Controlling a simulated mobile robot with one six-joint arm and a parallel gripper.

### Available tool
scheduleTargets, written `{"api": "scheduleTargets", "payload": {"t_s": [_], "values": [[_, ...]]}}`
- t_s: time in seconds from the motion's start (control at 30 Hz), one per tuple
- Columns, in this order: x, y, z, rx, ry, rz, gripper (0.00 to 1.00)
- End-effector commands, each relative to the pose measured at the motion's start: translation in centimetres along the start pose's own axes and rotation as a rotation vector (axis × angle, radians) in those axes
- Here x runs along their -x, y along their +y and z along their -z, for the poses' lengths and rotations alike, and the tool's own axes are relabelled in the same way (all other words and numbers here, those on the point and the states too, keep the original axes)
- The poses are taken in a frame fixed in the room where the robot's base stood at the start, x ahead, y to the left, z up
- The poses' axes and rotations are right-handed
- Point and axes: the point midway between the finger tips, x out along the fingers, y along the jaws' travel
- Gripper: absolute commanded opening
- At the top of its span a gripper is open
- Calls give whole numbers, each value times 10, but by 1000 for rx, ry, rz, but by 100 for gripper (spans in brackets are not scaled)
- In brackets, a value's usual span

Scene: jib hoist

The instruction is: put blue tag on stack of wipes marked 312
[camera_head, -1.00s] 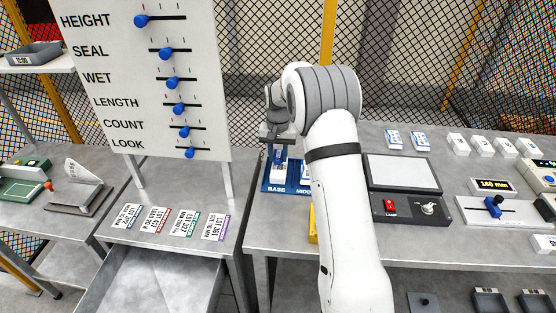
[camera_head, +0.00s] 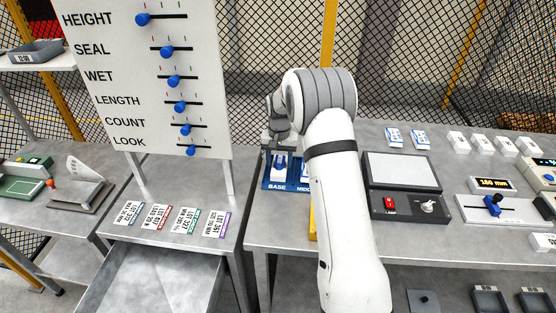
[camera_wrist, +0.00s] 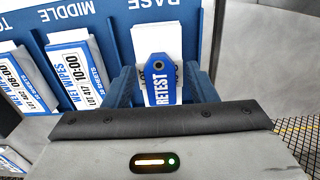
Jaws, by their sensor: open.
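A blue tag (camera_wrist: 160,82) printed RETEST lies on the white wipes stack (camera_wrist: 150,40) in the BASE slot of the blue rack (camera_wrist: 107,22). The tag covers the stack's print, so I cannot read its lot number. My gripper (camera_wrist: 163,88) is open, with one finger on each side of the tag and stack. In the head view my gripper (camera_head: 279,148) is over the rack's BASE end (camera_head: 276,187), with the tag barely visible below it. The wipes stack in the MIDDLE slot (camera_wrist: 75,62) appears to read LOT 417, 10:00.
Another wipes stack (camera_wrist: 25,80) stands beyond MIDDLE, marked 08:00. Several lot cards (camera_head: 128,211) lie on the bench to the left, below the slider board (camera_head: 145,80). A lamp box (camera_head: 404,205) stands right of my arm. White packs (camera_head: 482,144) sit at the back right.

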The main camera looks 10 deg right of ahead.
Motion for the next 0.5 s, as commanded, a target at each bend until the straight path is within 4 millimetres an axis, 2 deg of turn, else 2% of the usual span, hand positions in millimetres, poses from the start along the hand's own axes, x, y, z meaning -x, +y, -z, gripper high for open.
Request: {"api": "scheduleTargets", "payload": {"t_s": [0.23,0.5], "values": [[12,0,1,-1,3,1,52],[68,0,1,-1,5,2,52]]}}
